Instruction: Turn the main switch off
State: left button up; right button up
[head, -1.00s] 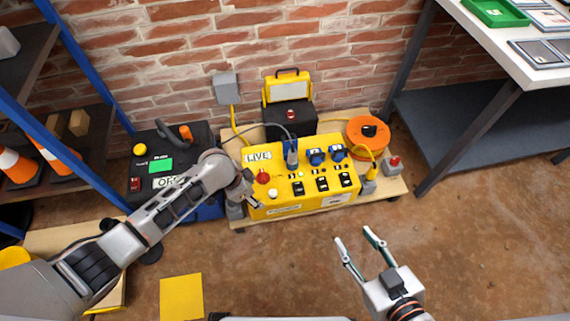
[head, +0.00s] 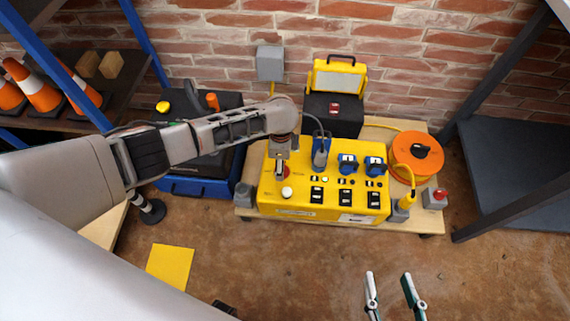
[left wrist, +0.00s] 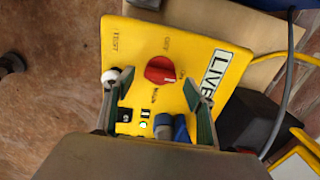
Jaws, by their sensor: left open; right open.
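The yellow power box (head: 325,212) stands on a low wooden board near the brick wall. Its red main switch (left wrist: 160,70) is a round knob beside the printed words OFF and MAIN in the left wrist view. In the head view my left gripper (head: 281,166) hides most of the knob. My left gripper (left wrist: 157,82) is open over the panel, with one finger on each side of the knob; I cannot tell whether they touch it. A LIVE label (left wrist: 220,68) lies beside the knob. My right gripper (head: 389,288) is open and empty above the floor, in front of the box.
Blue plugs (head: 347,163) and black switches sit on the panel near the knob. A work lamp (head: 335,78), an orange cable reel (head: 416,157) and a grey red-button box (head: 435,198) stand around it. A blue-black case (head: 205,187) is at left.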

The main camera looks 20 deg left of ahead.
pick_arm(q)
jog(key=shift+s+f, duration=0.2)
jog(key=shift+f, duration=0.75)
jog(key=shift+w+f+b, duration=0.15)
jog(key=shift+f+b, duration=0.1)
jog(key=shift+b, duration=0.15)
jog(key=shift+w+r, duration=0.1)
jog(key=shift+r, duration=0.05)
pick_arm(e)
jog(key=shift+s+a+f+m, duration=0.15)
jog(key=shift+s+a+m, duration=0.1)
jog(key=shift+a+m, duration=0.4)
jog(key=shift+a, duration=0.15)
pick_arm(q)
jog(key=c, duration=1.1)
jog(key=shift+c, duration=0.2)
